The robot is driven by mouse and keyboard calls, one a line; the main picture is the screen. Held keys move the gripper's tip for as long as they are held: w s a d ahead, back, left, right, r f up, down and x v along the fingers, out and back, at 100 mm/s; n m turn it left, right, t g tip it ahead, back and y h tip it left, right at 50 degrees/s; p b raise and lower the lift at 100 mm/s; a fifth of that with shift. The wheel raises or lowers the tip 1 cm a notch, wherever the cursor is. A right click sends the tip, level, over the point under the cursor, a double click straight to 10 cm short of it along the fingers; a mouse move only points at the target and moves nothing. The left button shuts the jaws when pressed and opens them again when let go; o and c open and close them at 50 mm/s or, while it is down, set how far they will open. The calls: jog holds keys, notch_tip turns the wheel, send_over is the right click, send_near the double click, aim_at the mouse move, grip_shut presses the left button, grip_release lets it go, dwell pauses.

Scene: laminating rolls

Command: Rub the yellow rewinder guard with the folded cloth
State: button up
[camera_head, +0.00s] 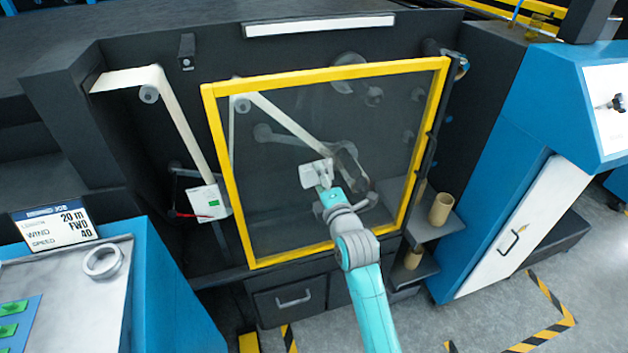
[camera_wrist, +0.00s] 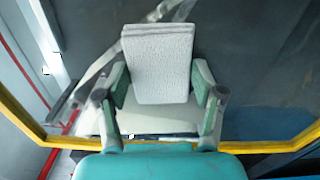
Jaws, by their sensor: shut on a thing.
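The rewinder guard is a large dark see-through panel in a yellow frame (camera_head: 231,185), standing upright on the machine front. Its yellow edge (camera_wrist: 18,114) also crosses the lower part of the wrist view. In the wrist view my gripper (camera_wrist: 160,95) is shut on the folded cloth (camera_wrist: 158,62), a pale, textured pad held between the two fingers. The cloth (camera_head: 313,173) faces the panel; I cannot tell whether it touches. My arm hides part of the lower panel and frame.
A dark handle bar (camera_head: 424,170) runs along the guard's right side. Cardboard cores (camera_head: 441,209) stand on shelves at right. A blue cabinet (camera_head: 500,170) stands farther right. A white web (camera_head: 180,125) and a small box (camera_head: 208,203) are at left. A drawer (camera_head: 290,302) is below.

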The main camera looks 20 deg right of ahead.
aim_at(311, 172)
jog(key=shift+d, duration=4.4)
jog(key=shift+w+r, duration=0.15)
jog(key=shift+r, duration=1)
jog(key=shift+a+f, duration=0.1)
jog(key=shift+a, duration=5.4)
jog(key=shift+w+r, duration=0.1)
jog(key=shift+r, duration=1)
jog(key=shift+d+f, duration=0.1)
jog(key=shift+d, duration=5.4)
jog(key=s, duration=0.6)
jog(key=shift+s, duration=0.1)
